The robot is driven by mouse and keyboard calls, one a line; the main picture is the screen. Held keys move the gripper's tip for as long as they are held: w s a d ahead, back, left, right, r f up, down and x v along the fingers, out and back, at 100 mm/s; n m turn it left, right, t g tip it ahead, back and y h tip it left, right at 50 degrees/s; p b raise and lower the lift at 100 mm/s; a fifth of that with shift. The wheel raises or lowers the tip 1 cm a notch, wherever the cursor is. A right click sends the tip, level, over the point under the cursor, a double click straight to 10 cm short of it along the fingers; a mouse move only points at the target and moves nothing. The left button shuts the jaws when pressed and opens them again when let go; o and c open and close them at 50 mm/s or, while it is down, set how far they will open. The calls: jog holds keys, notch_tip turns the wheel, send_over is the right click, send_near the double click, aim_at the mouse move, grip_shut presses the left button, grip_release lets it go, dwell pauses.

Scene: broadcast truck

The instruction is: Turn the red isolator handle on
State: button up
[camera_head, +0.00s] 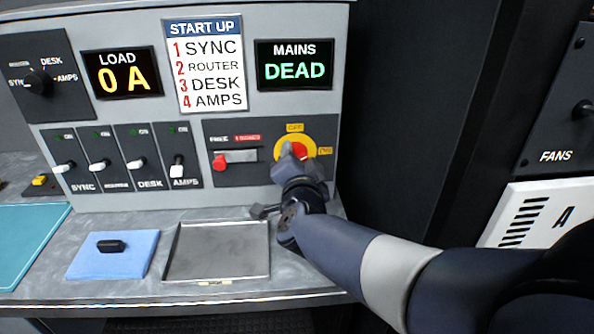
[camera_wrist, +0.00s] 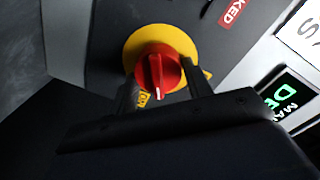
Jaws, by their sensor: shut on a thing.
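The red isolator handle (camera_head: 300,151) sits on a round yellow plate (camera_head: 318,143) on the panel's lower right. It also shows in the wrist view (camera_wrist: 157,72). Its white mark points close to the ON label (camera_wrist: 143,99), slightly to the OFF side. My gripper (camera_wrist: 159,76) is shut on the handle, one finger on each side. In the head view my gripper (camera_head: 292,157) hides part of the handle. The mains display (camera_head: 294,65) reads DEAD.
A red slider (camera_head: 221,162) sits left of the isolator, at the FREE end of its slot. Several white switches stand further left. Below are a metal tray (camera_head: 218,279) and a blue mat (camera_head: 83,264) with a black piece (camera_head: 111,246). A dark cabinet stands right.

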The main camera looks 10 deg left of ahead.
jog(key=m+b, duration=0.4)
jog(key=m, duration=0.1)
jog(key=shift+d+f, duration=0.1)
jog(key=shift+f, duration=0.05)
jog(key=shift+m, duration=0.4)
jog(key=o, duration=1)
jog(key=shift+c, duration=0.2)
jog(key=shift+s, duration=0.1)
jog(key=p+v, duration=0.2)
jog(key=v, duration=0.8)
jog(key=shift+s+d, duration=0.25)
